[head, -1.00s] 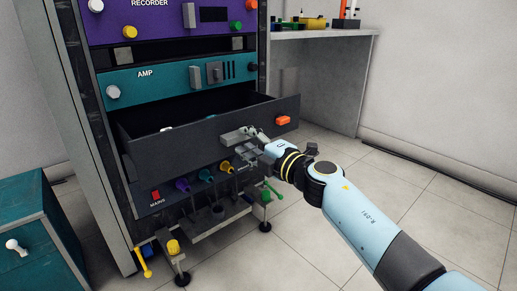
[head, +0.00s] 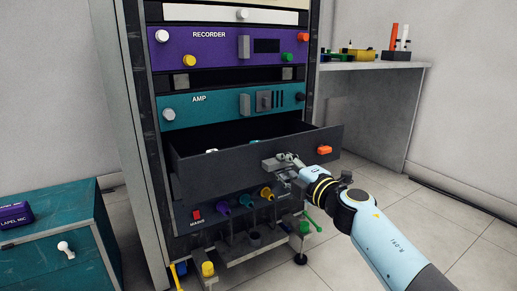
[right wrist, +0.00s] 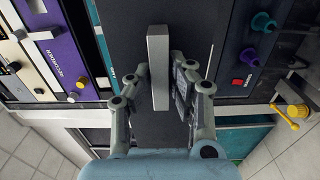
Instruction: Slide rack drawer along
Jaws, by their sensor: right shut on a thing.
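The dark grey rack drawer (head: 220,166) stands pulled out of the rack (head: 152,130), below the teal AMP unit. Its open top shows small pale and teal things inside, mostly hidden by the front panel. An orange piece (head: 325,150) sits at the right end of the drawer front. My right gripper (head: 286,166) is at the grey bar handle on the drawer front. In the right wrist view the handle (right wrist: 158,55) lies between the fingers of my right gripper (right wrist: 160,82), which is shut on it. My left gripper is not in view.
Below the drawer is a MAINS panel with coloured knobs (head: 222,201). Yellow and green levers and feet stand near the floor. A teal cabinet (head: 60,262) with a purple box stands at left. A grey bench (head: 365,110) stands behind right. Tiled floor is open at right.

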